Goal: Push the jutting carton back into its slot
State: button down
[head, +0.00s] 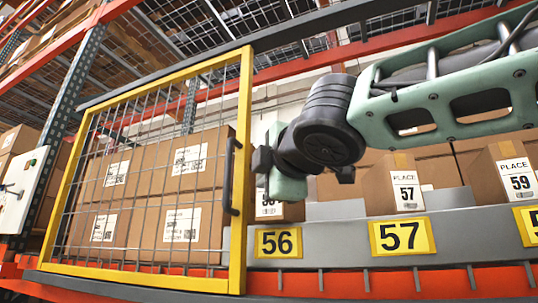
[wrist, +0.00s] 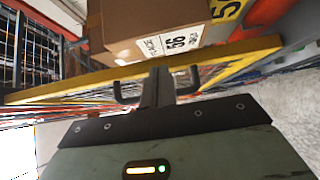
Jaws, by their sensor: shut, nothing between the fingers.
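A brown carton labelled 56 (head: 269,211) is mostly hidden behind my gripper in the head view; its label shows upside down on the carton (wrist: 150,14) in the wrist view. Cartons 57 (head: 377,188) and 59 (head: 487,172) stand to its right, behind the grey shelf edge. I cannot tell clearly which carton juts. My gripper (head: 264,162) is shut and empty, in front of carton 56 and just right of the mesh gate's handle. In the wrist view its closed fingers (wrist: 158,86) lie across the middle of the black handle (wrist: 118,93); contact is unclear.
A yellow-framed mesh gate (head: 245,130) covers several cartons (head: 150,205) on the left, with its black handle (head: 229,176) on the right edge. Yellow plates 56 (head: 279,242) and 57 (head: 402,236) mark the grey shelf edge. An orange beam (head: 330,283) runs below.

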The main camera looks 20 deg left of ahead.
jog(key=shift+w+d+p, duration=0.1)
jog(key=shift+w+p, duration=0.2)
jog(key=shift+w, duration=0.8)
jog(key=w+p, duration=0.1)
jog(key=w, duration=0.2)
jog(key=w+p, duration=0.1)
jog(key=w, duration=0.2)
jog(key=w+p, duration=0.1)
jog(key=w, duration=0.3)
jog(key=shift+d, duration=0.4)
jog(key=shift+s, duration=0.1)
